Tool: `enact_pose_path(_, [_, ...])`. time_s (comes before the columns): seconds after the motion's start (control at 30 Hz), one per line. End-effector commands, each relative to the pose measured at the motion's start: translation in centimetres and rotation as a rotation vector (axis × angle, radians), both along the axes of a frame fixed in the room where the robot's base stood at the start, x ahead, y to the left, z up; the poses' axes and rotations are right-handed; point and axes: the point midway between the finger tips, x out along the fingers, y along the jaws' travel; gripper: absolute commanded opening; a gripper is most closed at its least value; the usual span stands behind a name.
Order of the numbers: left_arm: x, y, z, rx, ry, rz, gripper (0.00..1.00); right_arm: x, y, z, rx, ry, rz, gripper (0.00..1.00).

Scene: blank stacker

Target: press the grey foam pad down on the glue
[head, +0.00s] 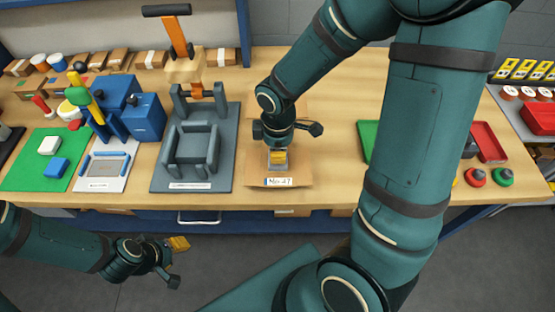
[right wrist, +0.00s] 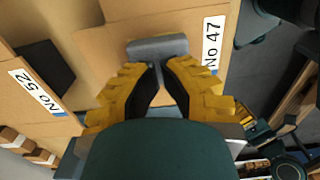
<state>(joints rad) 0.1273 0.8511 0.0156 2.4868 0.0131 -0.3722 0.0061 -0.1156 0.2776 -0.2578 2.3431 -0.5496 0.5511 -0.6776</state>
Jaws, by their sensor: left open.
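The grey foam pad (right wrist: 157,47) lies at the yellow fingertips of my right gripper (right wrist: 164,66) in the right wrist view. It rests on the cardboard blank labelled No 47 (head: 256,172); the pad shows only as a small grey patch (head: 278,168) in the head view. My right gripper (head: 279,156) points down over that blank. Its fingertips are close together, and I cannot tell whether they grip the pad or only touch its top. No glue is visible. My left gripper (head: 176,256) is open and empty, out in front of the bench.
A dark grey fixture (head: 212,177) stands left of the blank, with a blue press (head: 144,118) and a green mat (head: 20,175) farther left. Red and green buttons (head: 490,177) and a red tray (head: 489,142) are at the right. A cardboard piece labelled No 52 (right wrist: 35,112) is nearby.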

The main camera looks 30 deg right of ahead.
Motion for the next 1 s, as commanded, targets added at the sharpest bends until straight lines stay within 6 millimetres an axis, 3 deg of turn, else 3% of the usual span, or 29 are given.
enact_pose_path(1.0, [0.0,-0.01,-0.79,0.0,0.0,0.0,0.45,-0.01,0.0,-0.96,0.0,0.0,0.0,0.0])
